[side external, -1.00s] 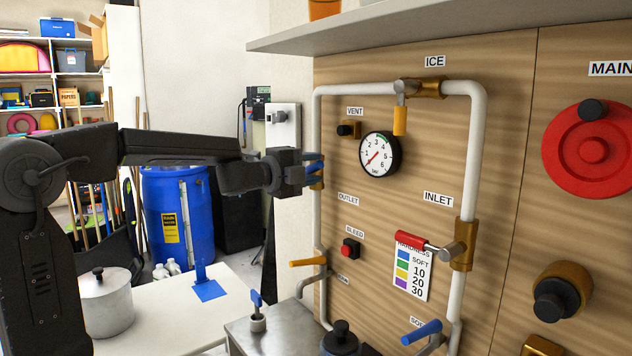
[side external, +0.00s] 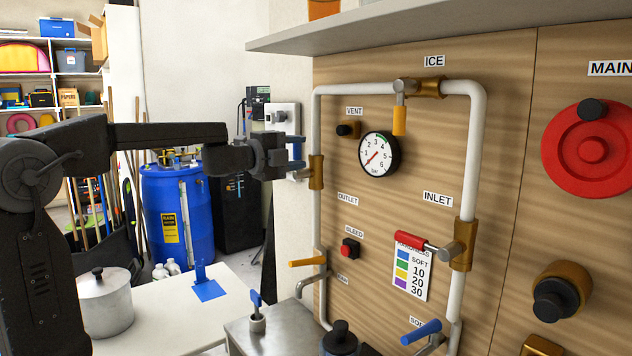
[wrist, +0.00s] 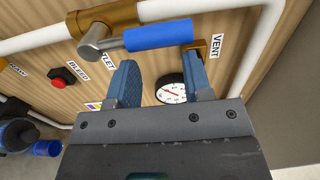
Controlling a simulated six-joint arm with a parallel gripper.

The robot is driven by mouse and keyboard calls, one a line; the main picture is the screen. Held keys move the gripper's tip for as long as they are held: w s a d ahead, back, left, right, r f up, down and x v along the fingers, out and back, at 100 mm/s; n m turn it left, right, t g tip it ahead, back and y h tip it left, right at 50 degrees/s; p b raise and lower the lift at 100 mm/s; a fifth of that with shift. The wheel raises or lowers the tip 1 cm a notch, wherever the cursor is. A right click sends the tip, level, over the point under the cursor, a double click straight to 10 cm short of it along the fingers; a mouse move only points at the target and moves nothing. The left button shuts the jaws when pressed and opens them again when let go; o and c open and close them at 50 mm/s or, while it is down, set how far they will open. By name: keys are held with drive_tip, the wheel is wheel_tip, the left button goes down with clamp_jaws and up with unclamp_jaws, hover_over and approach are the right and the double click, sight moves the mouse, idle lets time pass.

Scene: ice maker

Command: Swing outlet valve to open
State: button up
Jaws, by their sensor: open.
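The outlet valve has a brass body (side external: 316,172) on the left upright pipe; it also shows in the wrist view (wrist: 105,14). Its blue handle (wrist: 158,35) sits on a grey stem and runs roughly parallel to the pipe. In the side view the handle (side external: 296,150) points up, partly overlapped by my fingers. My gripper (wrist: 160,72) is open, with nothing seen between its blue fingers. In the wrist view the handle lies just beyond the fingertips. In the side view my gripper (side external: 293,153) is left of the pipe; whether it touches the handle is unclear.
The inlet valve's red handle (side external: 416,240) sticks out on the right pipe. The gauge (side external: 379,154) and vent knob (side external: 345,130) are close to the outlet valve. An orange handle (side external: 308,262) sits below it. A shelf (side external: 440,30) overhangs the panel.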

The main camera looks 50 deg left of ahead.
drive_tip(key=s, duration=0.5)
drive_tip(key=shift+s+a+r, duration=0.1)
drive_tip(key=shift+s+a, duration=0.15)
drive_tip(key=shift+s, duration=0.1)
drive_tip(key=shift+d, duration=0.1)
drive_tip(key=s+d+f+n+g, duration=1.2)
drive_tip(key=s+d+f+n, duration=0.6)
drive_tip(key=s+d+f, duration=0.1)
drive_tip(key=shift+s+d+f, duration=0.2)
drive_tip(key=shift+s+f, duration=0.6)
drive_tip(key=shift+f, duration=0.15)
